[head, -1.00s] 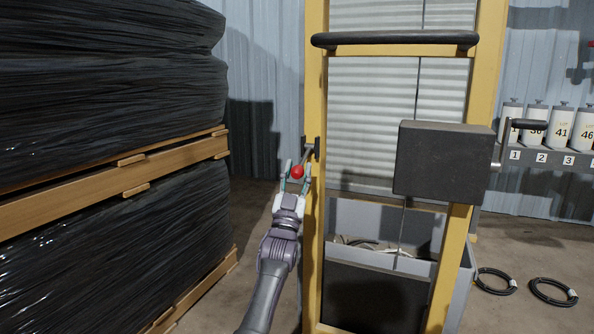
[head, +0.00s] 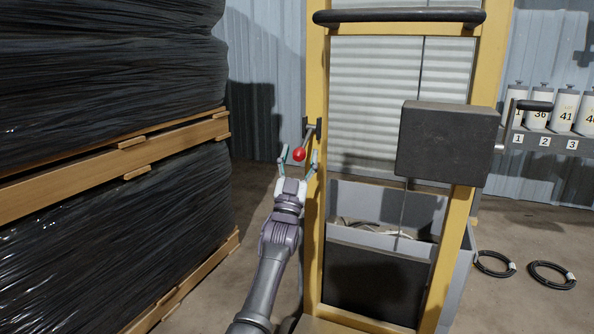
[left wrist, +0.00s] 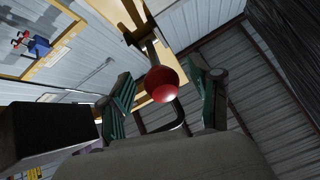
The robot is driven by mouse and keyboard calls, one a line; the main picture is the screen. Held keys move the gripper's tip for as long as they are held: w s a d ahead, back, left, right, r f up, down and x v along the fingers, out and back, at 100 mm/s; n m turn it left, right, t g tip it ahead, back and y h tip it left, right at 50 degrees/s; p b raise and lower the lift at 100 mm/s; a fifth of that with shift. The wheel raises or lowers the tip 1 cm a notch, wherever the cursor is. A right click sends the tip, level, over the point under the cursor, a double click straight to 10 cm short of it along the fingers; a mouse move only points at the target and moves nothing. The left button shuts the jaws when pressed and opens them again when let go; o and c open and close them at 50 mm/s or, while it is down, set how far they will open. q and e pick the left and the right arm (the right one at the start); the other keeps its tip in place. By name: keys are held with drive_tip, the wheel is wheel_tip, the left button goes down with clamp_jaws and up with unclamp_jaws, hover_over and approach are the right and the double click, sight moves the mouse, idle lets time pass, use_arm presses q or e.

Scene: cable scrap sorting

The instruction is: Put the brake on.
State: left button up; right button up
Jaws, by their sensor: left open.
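The lever with a red ball knob (head: 299,154) sits on a dark bracket (head: 315,128) at the left post of the yellow frame (head: 316,220). Its arm slants down and to the left from the bracket to the knob. My left gripper (head: 299,151) is open, with one finger on each side of the knob. In the left wrist view the red knob (left wrist: 163,84) shows between the two spread green-padded fingers (left wrist: 163,97), with a gap on both sides. My right gripper is not in view.
A wrapped pallet stack (head: 110,215) stands close on the left. The frame carries a black bar (head: 400,16) on top and a dark box (head: 446,143) with a crank. A grey bin (head: 350,190) stands behind the frame. Cable coils (head: 552,275) lie on the floor at right.

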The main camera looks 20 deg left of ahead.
use_arm(q)
drive_tip(key=v, duration=1.1)
drive_tip(key=shift+s+f, duration=0.15)
drive_tip(key=shift+f, duration=0.2)
